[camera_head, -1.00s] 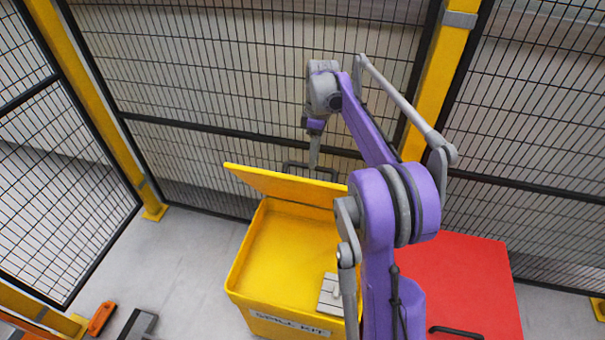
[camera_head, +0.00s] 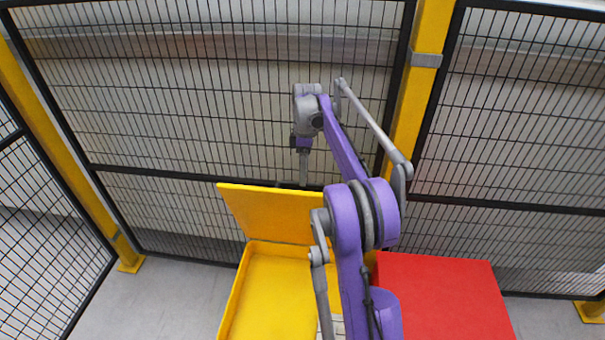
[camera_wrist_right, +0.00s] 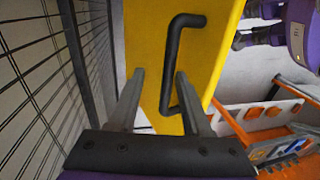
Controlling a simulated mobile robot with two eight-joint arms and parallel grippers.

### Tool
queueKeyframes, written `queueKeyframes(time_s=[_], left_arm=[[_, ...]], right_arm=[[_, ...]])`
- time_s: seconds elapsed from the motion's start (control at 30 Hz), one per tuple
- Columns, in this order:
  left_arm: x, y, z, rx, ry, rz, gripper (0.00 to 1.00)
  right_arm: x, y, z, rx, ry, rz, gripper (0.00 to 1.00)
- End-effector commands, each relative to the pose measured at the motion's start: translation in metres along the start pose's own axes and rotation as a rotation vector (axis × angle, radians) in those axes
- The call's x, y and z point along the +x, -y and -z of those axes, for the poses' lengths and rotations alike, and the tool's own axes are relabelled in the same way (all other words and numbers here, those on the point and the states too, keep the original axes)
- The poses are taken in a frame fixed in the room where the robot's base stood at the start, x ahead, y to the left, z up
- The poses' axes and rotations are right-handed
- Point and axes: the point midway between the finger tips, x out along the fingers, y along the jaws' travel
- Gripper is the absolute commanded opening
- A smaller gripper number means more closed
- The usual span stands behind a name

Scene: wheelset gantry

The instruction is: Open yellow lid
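The yellow lid (camera_head: 280,215) stands raised along the back edge of the open yellow bin (camera_head: 275,290) in the head view. My right gripper (camera_head: 303,182) is at the lid's top edge, on the far side. In the right wrist view the lid (camera_wrist_right: 222,30) shows its outer face with a black bar handle (camera_wrist_right: 173,60). The right gripper (camera_wrist_right: 160,76) is open there, its two fingers apart with the handle's long bar between or just beyond their tips; contact cannot be told. My left gripper is not in view.
A red box top (camera_head: 440,295) is right of the bin. A wire mesh fence (camera_head: 200,100) with yellow posts stands close behind the lid and my right arm. Clear grey floor (camera_head: 165,300) lies left of the bin.

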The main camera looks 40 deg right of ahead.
Motion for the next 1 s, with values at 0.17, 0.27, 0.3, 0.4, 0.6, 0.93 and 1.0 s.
queueKeyframes(time_s=[0.17,0.27,0.3,0.4,0.6,0.93,1.0], left_arm=[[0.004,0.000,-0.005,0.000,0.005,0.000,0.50],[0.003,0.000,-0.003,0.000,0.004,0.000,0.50],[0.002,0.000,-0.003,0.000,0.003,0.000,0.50],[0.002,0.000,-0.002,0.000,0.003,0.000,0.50],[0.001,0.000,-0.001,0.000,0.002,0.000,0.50],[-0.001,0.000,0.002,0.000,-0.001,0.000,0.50],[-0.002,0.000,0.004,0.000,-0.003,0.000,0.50]], right_arm=[[0.020,-0.014,-0.003,0.004,0.006,-0.028,0.50],[0.017,-0.013,-0.002,0.003,0.004,-0.027,0.50],[0.016,-0.013,-0.002,0.003,0.004,-0.027,0.50],[0.015,-0.012,-0.001,0.002,0.003,-0.026,0.50],[0.013,-0.011,0.000,0.001,0.002,-0.025,0.50],[-0.002,-0.011,0.000,0.002,0.000,-0.025,0.50],[-0.015,-0.011,0.000,0.002,0.000,-0.025,0.50]])
